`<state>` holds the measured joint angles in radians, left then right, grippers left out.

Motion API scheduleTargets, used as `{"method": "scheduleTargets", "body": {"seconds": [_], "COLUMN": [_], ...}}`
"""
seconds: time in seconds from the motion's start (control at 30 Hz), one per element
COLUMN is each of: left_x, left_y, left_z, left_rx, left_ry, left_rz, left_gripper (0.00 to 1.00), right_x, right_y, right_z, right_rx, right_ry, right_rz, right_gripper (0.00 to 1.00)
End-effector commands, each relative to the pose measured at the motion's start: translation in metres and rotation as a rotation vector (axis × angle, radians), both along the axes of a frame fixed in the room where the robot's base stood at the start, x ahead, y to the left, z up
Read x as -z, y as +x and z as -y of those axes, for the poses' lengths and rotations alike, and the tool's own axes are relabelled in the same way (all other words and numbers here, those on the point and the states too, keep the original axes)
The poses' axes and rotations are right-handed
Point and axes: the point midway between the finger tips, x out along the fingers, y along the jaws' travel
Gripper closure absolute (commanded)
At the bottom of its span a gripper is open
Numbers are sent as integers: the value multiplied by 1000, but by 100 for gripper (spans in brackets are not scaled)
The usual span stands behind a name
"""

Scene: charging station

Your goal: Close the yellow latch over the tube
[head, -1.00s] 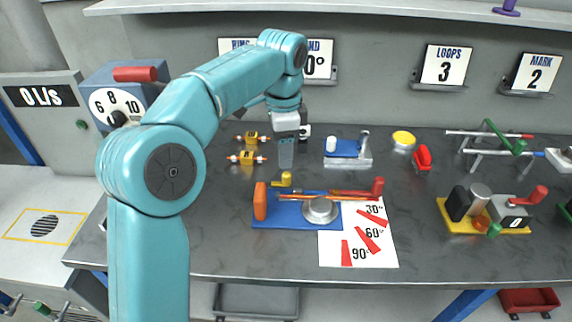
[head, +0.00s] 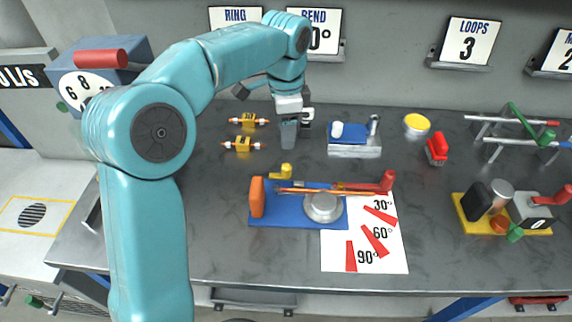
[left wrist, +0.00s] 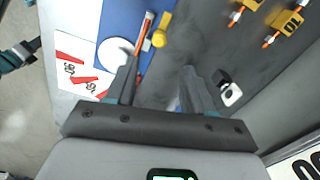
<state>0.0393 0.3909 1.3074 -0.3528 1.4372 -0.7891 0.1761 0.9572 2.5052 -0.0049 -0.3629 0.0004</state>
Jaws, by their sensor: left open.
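The yellow latch (head: 287,171) stands at the back edge of the blue bending fixture (head: 290,219), beside the copper tube (head: 315,190). The tube lies across the fixture, behind the round grey former (head: 323,207). My left gripper (head: 288,135) is open and empty, pointing down above the bench behind the latch. In the left wrist view the latch (left wrist: 161,33) and the tube (left wrist: 143,35) show beyond the open fingers (left wrist: 155,88), nearer the left finger. My right gripper does not show in the head view.
An orange block (head: 257,197) and a red-ended lever (head: 387,181) are on the fixture. A blue-topped stand (head: 354,145) is right of my gripper; two yellow-bodied parts (head: 243,144) lie left. An angle sheet (head: 362,252) lies in front.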

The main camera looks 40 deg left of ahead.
Motion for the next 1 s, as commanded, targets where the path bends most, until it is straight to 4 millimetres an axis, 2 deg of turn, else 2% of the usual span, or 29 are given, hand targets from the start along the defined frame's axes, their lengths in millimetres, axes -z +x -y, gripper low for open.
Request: {"method": "scheduleTargets", "body": {"seconds": [0.03,0.3,0.5,0.7,0.93,0.97,1.0], "left_x": [16,79,111,121,122,122,122], "left_y": [-2,-2,0,2,2,2,2], "left_z": [0,0,0,-1,-1,-1,-1], "left_rx": [0,1,0,-1,0,0,0], "left_ry": [-1,0,0,0,0,0,0], "left_rz": [-5,-4,-3,0,0,0,0], "left_gripper": [47,47,47,47,47,54,67], "right_x": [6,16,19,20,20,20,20], "right_y": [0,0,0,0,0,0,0], "right_z": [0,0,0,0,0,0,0], "right_rx": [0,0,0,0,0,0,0], "right_ry": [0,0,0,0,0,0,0], "right_rz": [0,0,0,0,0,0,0], "right_gripper": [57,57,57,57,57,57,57]}}
